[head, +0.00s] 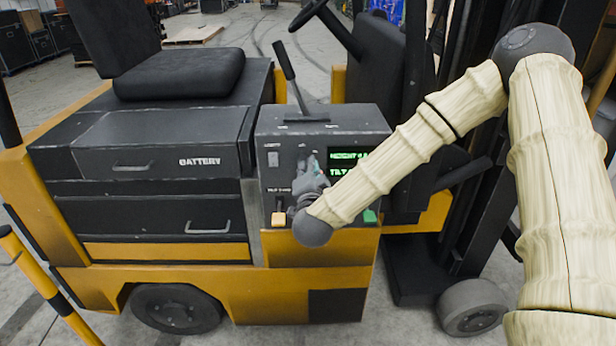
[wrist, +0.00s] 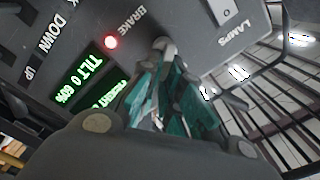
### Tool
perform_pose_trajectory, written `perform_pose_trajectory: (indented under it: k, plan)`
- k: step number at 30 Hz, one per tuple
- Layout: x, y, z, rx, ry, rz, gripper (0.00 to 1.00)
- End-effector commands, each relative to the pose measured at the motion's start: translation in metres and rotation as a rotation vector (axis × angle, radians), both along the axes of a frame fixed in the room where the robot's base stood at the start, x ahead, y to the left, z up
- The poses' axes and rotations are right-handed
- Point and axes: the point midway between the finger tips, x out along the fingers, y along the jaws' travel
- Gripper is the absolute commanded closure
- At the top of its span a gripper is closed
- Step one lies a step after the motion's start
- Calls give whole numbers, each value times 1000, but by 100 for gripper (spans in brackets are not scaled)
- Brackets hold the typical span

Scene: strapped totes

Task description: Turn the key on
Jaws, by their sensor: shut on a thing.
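The dark control panel (head: 345,122) of a yellow and black forklift stands in the middle of the head view. My gripper (head: 310,168) is up against the panel face, left of the green displays. In the wrist view my gripper (wrist: 170,62) has its grey and teal fingers closed together at the panel, between the BRAKE and LAMPS labels. A small grey piece, which seems to be the key (wrist: 162,44), shows at the fingertips. The fingers hide most of it, so its turn angle cannot be told. In the head view the gripper covers it.
A red light (wrist: 110,42) glows beside BRAKE, and the tilt display (wrist: 80,80) is lit. A lamp switch (wrist: 226,12) is close to the fingers.

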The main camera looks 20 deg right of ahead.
Motion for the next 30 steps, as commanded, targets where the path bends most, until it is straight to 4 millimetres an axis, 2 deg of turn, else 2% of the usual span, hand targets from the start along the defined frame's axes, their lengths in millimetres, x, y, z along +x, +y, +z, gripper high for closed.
perform_pose_trajectory:
  k: [9,21,22,25,30]
  plan:
    - [-1,-1,-3,69,-17,1,100]
    - [-1,-1,-2,74,-18,0,100]
    - [-1,-1,-2,74,-18,-1,89]
    - [-1,-1,-2,74,-19,0,71]
    - [0,-1,-2,74,-19,0,71]
